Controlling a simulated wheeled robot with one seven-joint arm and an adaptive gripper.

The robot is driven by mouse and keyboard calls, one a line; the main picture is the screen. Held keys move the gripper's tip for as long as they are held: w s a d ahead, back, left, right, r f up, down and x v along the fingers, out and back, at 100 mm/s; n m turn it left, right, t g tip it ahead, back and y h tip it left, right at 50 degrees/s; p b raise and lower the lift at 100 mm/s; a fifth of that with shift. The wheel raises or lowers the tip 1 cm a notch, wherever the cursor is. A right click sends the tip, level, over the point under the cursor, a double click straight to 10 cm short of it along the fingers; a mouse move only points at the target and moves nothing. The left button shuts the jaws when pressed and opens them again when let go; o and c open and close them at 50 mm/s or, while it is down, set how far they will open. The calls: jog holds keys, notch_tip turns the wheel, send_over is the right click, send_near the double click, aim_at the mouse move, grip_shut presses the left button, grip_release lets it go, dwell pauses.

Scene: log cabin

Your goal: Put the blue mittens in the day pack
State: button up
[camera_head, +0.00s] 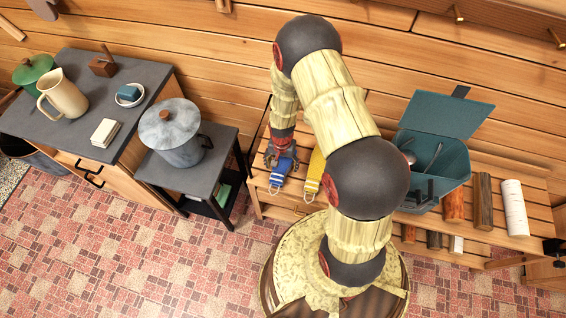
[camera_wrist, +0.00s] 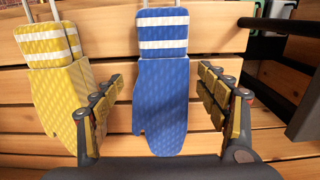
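The blue mittens (camera_head: 278,178), with white striped cuffs, lie on the slatted bench, partly under my gripper (camera_head: 281,153) in the head view. In the wrist view the blue mittens (camera_wrist: 162,95) lie between the two fingers of my gripper (camera_wrist: 161,78), one finger on each side. The fingers are apart, with gaps to the mittens. A teal open container with a raised flap (camera_head: 440,112), which looks like the day pack, stands to the right on the bench. It has spoon-like metal items inside.
Yellow mittens (camera_head: 315,172) lie close to the right of the blue ones in the head view; they also show in the wrist view (camera_wrist: 50,90). Logs (camera_head: 483,200) lie right of the teal container. A dark stand with a lidded pot (camera_head: 176,135) is on the left.

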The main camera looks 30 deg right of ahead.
aim_at(282, 164)
jog(key=shift+c, duration=1.2)
jog(key=c, duration=1)
jog(key=shift+r+p, duration=0.3)
jog(key=shift+r, duration=0.2)
notch_tip(282, 164, up, 2)
jog(key=shift+r+p, duration=0.2)
jog(key=shift+p, duration=0.5)
jog(key=s+r+p, duration=0.5)
jog(key=s+r, duration=0.4)
jog(key=s, duration=0.5)
jog(key=shift+d+r, duration=0.25)
jog(key=shift+r, duration=0.05)
